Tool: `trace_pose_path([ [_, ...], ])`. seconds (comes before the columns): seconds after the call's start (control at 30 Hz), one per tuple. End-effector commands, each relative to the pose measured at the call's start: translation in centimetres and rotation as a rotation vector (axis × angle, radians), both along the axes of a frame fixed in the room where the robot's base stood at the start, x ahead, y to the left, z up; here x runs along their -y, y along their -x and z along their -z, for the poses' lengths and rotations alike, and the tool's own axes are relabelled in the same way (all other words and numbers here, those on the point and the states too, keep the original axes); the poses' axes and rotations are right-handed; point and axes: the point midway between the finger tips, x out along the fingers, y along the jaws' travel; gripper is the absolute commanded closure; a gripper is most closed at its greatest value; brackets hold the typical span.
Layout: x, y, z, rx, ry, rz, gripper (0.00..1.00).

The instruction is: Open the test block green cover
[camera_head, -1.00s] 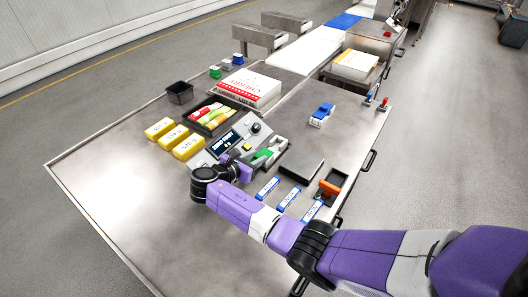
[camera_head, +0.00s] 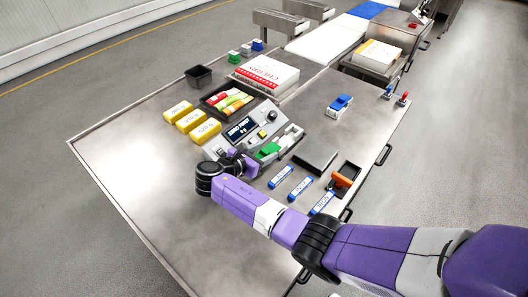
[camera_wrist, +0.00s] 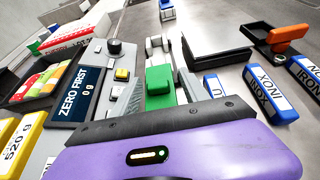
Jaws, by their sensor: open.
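The test block station is a grey device with a dark display reading "ZERO FIRST" (camera_wrist: 74,98). Its green cover (camera_wrist: 159,80) lies on the right part of the station, next to pale block-like pieces (camera_wrist: 156,45). It also shows in the head view (camera_head: 268,150), partly behind my gripper. I cannot tell whether the cover is lifted at all. My gripper (camera_wrist: 160,95) is open, with one grey finger on each side of the green cover in the wrist view. Contact with it cannot be made out. The head view shows my gripper (camera_head: 254,163) low beside the station.
A knob (camera_wrist: 114,47) and a yellow button (camera_wrist: 121,74) sit left of the cover. Blue-and-white labelled blocks (camera_head: 300,187), a black tray (camera_head: 314,160) and an orange-handled tool (camera_head: 342,180) lie to the right. Yellow blocks (camera_head: 191,121) stand left. The table's near left is clear.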

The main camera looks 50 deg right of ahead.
Motion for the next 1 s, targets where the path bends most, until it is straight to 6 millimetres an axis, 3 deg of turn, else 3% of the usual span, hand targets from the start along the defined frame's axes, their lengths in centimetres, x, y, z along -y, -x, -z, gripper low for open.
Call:
trace_pose_path([
  [0.17, -1.3, -0.1, -0.5, 0.002, 0.0, -0.005, 0.47],
  [0.4, -4.9, 0.1, -1.9, 0.001, -0.001, -0.004, 0.47],
  [0.6, -6.9, 0.2, -2.8, 0.0, 0.0, -0.001, 0.47],
  [1.0, -7.2, 0.2, -3.0, 0.0, 0.0, 0.0, 0.47],
])
